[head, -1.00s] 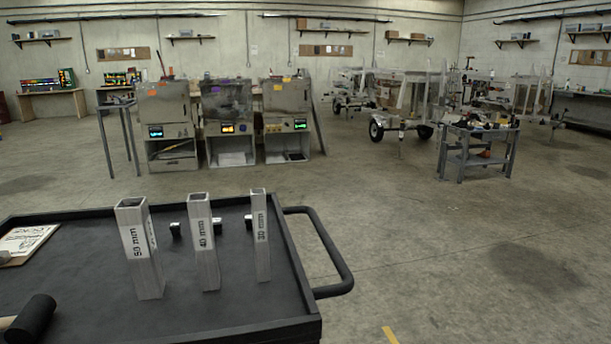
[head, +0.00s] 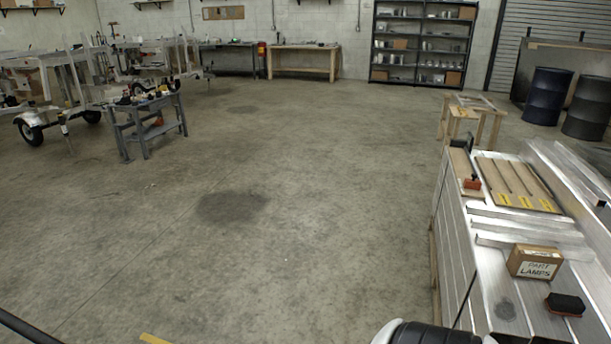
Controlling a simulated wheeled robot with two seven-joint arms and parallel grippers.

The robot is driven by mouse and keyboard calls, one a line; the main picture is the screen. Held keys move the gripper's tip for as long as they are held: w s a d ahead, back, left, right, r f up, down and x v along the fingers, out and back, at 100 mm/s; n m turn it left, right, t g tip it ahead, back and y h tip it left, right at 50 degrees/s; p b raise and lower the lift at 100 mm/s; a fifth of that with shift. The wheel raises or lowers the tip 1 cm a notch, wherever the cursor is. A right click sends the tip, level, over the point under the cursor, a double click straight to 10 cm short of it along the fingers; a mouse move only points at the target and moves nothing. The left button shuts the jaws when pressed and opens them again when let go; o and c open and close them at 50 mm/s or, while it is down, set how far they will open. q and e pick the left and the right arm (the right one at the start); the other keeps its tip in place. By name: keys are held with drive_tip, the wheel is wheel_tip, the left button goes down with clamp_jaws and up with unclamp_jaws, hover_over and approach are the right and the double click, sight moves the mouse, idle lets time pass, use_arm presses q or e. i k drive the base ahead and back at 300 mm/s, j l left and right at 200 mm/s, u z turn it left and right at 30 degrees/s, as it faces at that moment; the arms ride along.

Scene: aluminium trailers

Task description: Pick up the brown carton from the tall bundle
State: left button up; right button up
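A small brown carton (head: 536,262) with a white label reading "PART LAMPS" sits on top of a tall bundle of silvery aluminium lengths (head: 455,233) at the right of the head view. The carton stands upright near the bundle's front part. A rounded white and black piece at the bottom edge looks like part of my own body. Neither of my grippers is in view.
A black block (head: 565,304) lies just right of the carton. A board with dark rods (head: 517,184) and a small orange-red item (head: 472,183) lie farther back on the bundle. A grey work table (head: 148,124) stands at left. The floor (head: 300,200) between is clear.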

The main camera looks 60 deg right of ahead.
sight(537, 262)
drive_tip(key=z, duration=3.35)
drive_tip(key=i+j+z, duration=0.1)
drive_tip(key=z, duration=0.35)
drive_tip(key=j+z, duration=0.15)
drive_tip(key=z, duration=0.25)
drive_tip(key=i, duration=0.05)
